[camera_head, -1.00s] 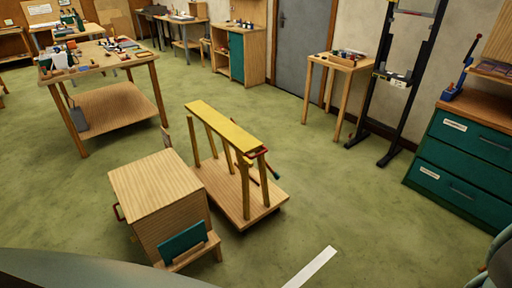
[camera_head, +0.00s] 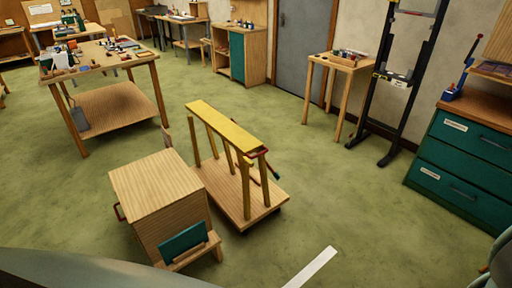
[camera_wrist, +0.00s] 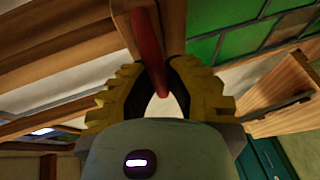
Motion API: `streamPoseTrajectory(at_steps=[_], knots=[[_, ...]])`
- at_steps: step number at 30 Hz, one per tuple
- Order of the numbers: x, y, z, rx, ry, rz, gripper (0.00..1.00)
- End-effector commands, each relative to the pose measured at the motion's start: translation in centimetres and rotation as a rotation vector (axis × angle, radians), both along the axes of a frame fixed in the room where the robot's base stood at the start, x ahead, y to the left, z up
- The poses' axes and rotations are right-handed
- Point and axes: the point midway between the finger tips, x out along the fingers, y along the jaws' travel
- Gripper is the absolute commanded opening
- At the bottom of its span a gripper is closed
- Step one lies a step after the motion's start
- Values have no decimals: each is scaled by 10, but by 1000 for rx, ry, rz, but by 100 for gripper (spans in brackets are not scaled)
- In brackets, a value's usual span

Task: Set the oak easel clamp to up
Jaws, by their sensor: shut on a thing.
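A red lever (camera_wrist: 149,45), which I take for the oak easel clamp's handle, shows in the wrist view, hanging from the wooden frame above. My gripper (camera_wrist: 160,88) has yellow, ridged fingers with dark pads, one on each side of the lever's lower end. It is shut on the lever. Wooden bars (camera_wrist: 60,60) of the frame run across the upper left, and a panel of green leaded glass (camera_wrist: 235,35) is at the upper right. My gripper does not show in the head view.
In the head view, a wooden box (camera_head: 155,185) and a yellow-topped rack (camera_head: 228,130) stand close in front. A black metal stand (camera_head: 402,85) and green drawers (camera_head: 465,150) line the right side. Green floor is open around them.

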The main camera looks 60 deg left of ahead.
Motion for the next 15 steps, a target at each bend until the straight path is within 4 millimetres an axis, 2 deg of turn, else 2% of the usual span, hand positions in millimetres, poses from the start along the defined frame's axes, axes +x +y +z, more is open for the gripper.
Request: streamPoseTrajectory(at_steps=[10, 15], knots=[[0, 0, 2, -1, -1, 1, 0], [2, 1, 18, -6, 0, 6, 0]])
